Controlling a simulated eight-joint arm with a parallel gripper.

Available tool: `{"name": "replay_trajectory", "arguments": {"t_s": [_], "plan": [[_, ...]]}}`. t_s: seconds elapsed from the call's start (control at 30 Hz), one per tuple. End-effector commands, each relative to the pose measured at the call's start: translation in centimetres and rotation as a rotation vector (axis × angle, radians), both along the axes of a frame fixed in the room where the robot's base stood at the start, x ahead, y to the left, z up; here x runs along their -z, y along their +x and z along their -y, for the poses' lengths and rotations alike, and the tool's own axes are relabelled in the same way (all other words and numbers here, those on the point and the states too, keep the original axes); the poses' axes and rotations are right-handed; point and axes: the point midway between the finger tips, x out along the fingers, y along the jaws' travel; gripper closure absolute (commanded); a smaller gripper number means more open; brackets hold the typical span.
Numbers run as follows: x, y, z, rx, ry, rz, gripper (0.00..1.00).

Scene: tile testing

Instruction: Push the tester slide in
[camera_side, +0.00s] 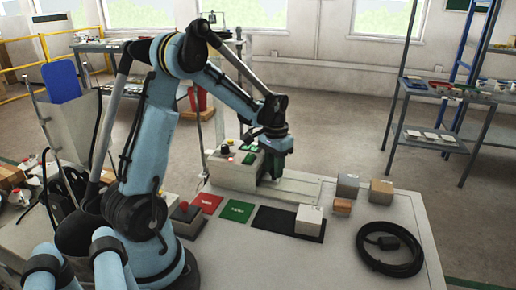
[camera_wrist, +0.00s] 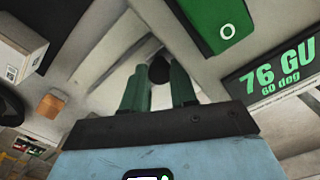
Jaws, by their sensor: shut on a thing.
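The tester (camera_side: 232,172) is a pale box on the bench, left of my gripper in the side view. In the wrist view its dark display (camera_wrist: 275,78) reads "76 GU 60 deg" in green. The tester slide (camera_side: 305,188) is a pale, low rail running right from the tester. My gripper (camera_side: 273,174) points down at the tester's right side, over the near end of the slide. In the wrist view my gripper (camera_wrist: 158,88) is shut on a black knob (camera_wrist: 159,69) between its green fingers. How far the slide sticks out is hard to tell.
A black mat (camera_side: 270,221) holds a white box (camera_side: 309,219). Red (camera_side: 207,203) and green (camera_side: 237,211) mats lie left of it. Grey (camera_side: 347,186) and brown (camera_side: 381,191) boxes stand right of the slide. A black cable coil (camera_side: 390,250) lies at the right front.

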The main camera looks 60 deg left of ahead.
Motion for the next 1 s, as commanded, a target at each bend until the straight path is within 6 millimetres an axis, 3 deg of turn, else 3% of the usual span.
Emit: {"name": "replay_trajectory", "arguments": {"t_s": [0.3,0.33,0.4,0.63,1.0], "plan": [[0.0,-0.4,-0.4,-0.001,0.003,-0.001,0.95],[0.0,-0.4,-0.4,-0.002,0.003,-0.001,0.72],[0.0,-0.4,-0.5,-0.002,0.004,-0.001,0.61],[-0.5,-0.5,-0.6,-0.004,0.004,-0.003,0.60],[-3.2,-0.6,-0.5,-0.006,0.004,-0.005,0.62]]}}
